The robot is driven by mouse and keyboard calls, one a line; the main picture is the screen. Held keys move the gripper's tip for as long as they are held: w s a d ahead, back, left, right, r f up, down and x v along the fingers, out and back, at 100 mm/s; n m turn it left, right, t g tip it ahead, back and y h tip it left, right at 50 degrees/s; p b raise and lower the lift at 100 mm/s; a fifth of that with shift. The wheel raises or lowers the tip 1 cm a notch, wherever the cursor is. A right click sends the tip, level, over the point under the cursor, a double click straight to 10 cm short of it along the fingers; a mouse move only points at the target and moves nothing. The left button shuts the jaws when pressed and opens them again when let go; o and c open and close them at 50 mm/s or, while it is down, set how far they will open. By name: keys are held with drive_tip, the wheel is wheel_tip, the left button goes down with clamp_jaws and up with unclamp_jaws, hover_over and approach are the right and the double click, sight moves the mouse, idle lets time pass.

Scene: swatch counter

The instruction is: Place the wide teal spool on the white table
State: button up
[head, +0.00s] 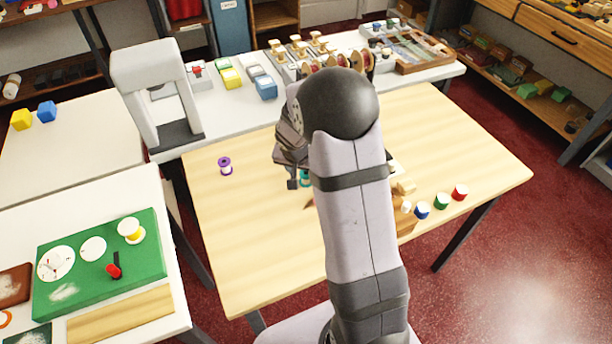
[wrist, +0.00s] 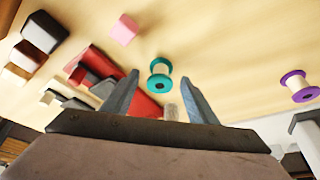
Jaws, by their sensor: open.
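The teal spool (wrist: 160,66) has teal flanges and a pale middle and is on the light wooden table. In the head view a bit of it (head: 305,176) shows beside my arm, which hides the rest. My gripper (wrist: 160,77) is open and empty. In the wrist view its two fingers appear on either side of the spool; I cannot tell how far the spool is below or beyond them. White tabletops stand at the left, one in front (head: 20,222) and one behind (head: 75,150), and a long white one (head: 225,110) runs along the back.
A purple spool (head: 225,166) stands on the wooden table (head: 240,230), left of my gripper. Blue (head: 422,211), green (head: 441,201) and red (head: 459,192) spools stand at its right. A pink block (wrist: 124,29) and dark and red items lie near the teal spool.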

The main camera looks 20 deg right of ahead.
drive_tip(key=shift+w+d+f, duration=0.15)
drive_tip(key=shift+w+f, duration=0.05)
drive_tip(key=shift+f, duration=0.35)
drive_tip(key=shift+c, duration=0.4)
drive_tip(key=c, duration=1.2)
drive_tip(key=shift+o, duration=0.2)
drive_tip(key=shift+r, duration=0.15)
wheel_tip(320, 180, up, 10)
drive_tip(key=shift+f, duration=0.1)
drive_tip(key=shift+n, duration=0.4)
